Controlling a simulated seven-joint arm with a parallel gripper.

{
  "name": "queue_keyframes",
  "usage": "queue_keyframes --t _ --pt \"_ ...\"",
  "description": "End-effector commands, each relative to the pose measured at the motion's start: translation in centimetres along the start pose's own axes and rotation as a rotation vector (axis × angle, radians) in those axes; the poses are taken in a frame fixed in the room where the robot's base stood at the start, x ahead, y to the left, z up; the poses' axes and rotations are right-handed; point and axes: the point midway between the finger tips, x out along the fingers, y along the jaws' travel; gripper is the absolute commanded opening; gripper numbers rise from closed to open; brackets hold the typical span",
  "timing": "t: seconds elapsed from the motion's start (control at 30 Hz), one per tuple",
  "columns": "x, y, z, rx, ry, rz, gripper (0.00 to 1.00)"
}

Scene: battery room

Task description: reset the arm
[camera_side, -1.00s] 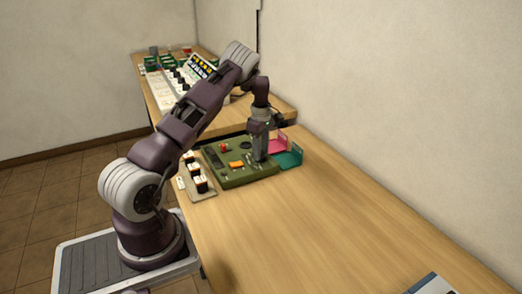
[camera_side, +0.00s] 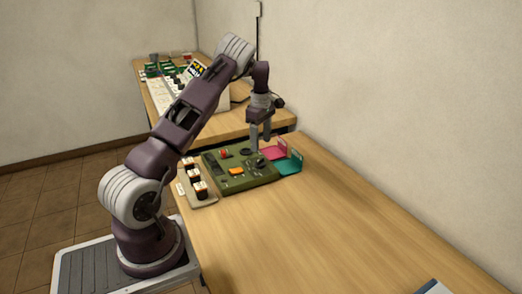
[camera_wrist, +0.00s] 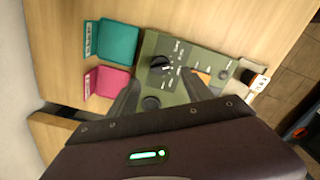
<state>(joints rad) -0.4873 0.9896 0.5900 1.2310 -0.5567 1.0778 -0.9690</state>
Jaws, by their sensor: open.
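My gripper (camera_side: 260,137) is open and empty. It hangs above the far right part of a green panel (camera_side: 235,183), apart from it. The panel lies on the wooden table and carries a red button (camera_side: 223,153), an orange switch (camera_side: 236,171) and dark round knobs. In the wrist view the two dark fingers reach over the green panel (camera_wrist: 180,97). A black knob (camera_wrist: 160,65) shows there between and beyond them, with nothing held.
A pink tray (camera_side: 273,151) and a teal tray (camera_side: 290,165) stand just right of the panel. A beige strip with several black-and-white blocks (camera_side: 200,188) lies at its left. A second table (camera_side: 158,100) behind holds more items. The near table (camera_side: 330,230) is mostly clear.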

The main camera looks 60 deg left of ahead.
Motion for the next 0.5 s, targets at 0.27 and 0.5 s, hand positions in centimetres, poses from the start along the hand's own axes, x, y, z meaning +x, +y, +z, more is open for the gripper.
queue_keyframes --t 0.27,0.5 --pt "-0.3 0.0 0.0 0.000 0.000 -0.001 0.59" --pt "-9.5 -3.0 7.0 0.267 -0.066 0.098 0.59"
